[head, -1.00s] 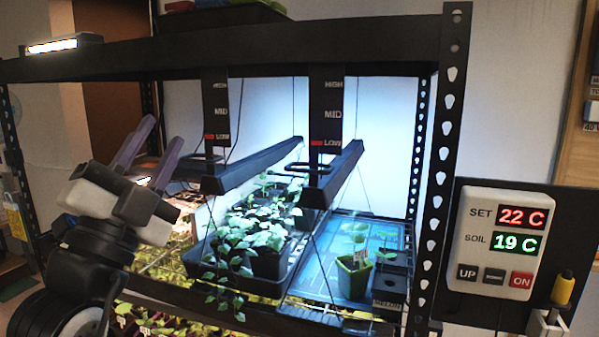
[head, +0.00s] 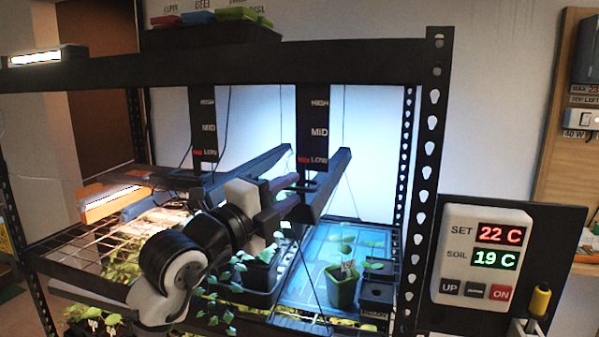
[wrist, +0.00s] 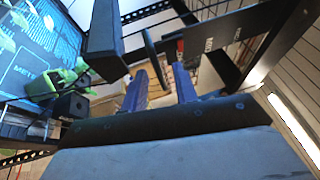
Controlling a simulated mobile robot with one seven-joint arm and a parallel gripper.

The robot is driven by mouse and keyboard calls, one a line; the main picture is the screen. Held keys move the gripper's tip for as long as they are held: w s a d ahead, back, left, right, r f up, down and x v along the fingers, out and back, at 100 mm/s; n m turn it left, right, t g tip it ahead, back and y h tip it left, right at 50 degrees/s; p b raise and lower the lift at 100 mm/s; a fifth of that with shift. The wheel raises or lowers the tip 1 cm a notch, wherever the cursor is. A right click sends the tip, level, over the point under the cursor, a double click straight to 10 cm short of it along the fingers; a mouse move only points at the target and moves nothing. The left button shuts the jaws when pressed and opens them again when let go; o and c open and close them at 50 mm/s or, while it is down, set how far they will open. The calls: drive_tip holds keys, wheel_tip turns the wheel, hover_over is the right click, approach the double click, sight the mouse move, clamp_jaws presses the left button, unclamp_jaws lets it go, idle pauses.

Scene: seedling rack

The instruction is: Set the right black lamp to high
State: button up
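The right black lamp (head: 327,186) is a long dark bar hanging under the rack's top beam, beside a black scale plate (head: 317,125) marked HIGH, MID, LOW. Its red pointer (head: 303,158) is at LOW. A thin dark loop handle (head: 295,183) is on the lamp's left side. My gripper (head: 296,191) is open at this handle. In the wrist view, the handle (wrist: 152,58) shows between the two spread fingers of my gripper (wrist: 160,73), with the lamp bar (wrist: 104,38) to the left. I cannot tell whether either finger touches it.
The left black lamp (head: 245,172) hangs close by, its red pointer (head: 197,153) also at LOW. Potted seedlings and a green pot (head: 342,290) stand below. The rack's perforated post (head: 427,190) and a control panel (head: 484,258) are to the right.

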drive_tip(key=shift+p+x, duration=0.5)
drive_tip(key=shift+x, duration=1.35)
clamp_jaws()
